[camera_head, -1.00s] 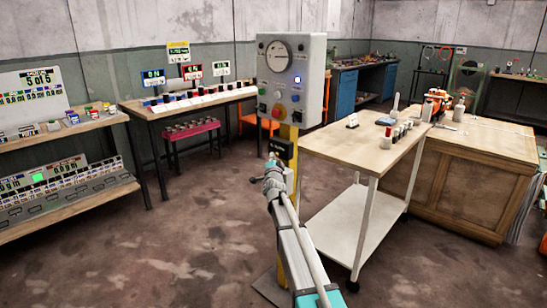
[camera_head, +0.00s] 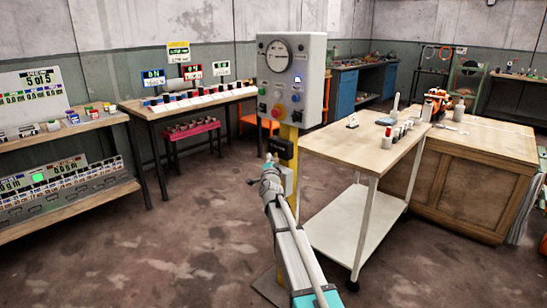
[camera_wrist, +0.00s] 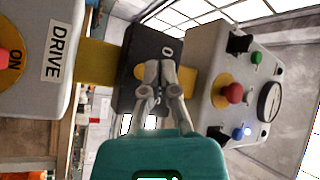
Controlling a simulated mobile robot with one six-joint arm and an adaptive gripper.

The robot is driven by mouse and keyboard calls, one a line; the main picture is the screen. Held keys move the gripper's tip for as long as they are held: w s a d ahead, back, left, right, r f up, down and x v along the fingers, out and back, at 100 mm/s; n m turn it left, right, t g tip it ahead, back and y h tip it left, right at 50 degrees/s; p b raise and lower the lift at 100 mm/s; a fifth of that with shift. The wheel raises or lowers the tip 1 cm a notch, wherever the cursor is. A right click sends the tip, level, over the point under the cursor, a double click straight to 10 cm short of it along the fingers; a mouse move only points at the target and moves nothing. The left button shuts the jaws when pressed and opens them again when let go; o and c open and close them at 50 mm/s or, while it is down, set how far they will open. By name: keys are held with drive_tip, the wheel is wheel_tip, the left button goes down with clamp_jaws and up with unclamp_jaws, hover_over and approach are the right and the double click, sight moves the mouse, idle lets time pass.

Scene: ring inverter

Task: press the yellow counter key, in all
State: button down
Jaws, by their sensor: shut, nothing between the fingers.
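The counter is a small black box (camera_wrist: 148,42) on the yellow post, and it also shows in the head view (camera_head: 281,149). In the wrist view its display reads 0, turned sideways. A yellow key (camera_wrist: 140,71) on its face is partly hidden behind my fingers. My gripper (camera_wrist: 163,68) is shut and empty, its fingertips in front of the key. I cannot tell whether they touch it. In the head view my gripper (camera_head: 269,161) is just below and left of the black box.
A grey control box (camera_head: 291,75) with a gauge, a red knob and lit buttons sits above the counter. A grey DRIVE box (camera_wrist: 38,50) with a red ON button is on the other side. A wheeled table (camera_head: 365,148) stands close on the right. Floor on the left is clear.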

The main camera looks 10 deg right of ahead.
drive_tip(key=shift+a, duration=0.1)
drive_tip(key=shift+s+a, duration=0.75)
drive_tip(key=shift+a, duration=0.25)
drive_tip(key=shift+s+a, duration=0.7)
drive_tip(key=shift+a, duration=0.25)
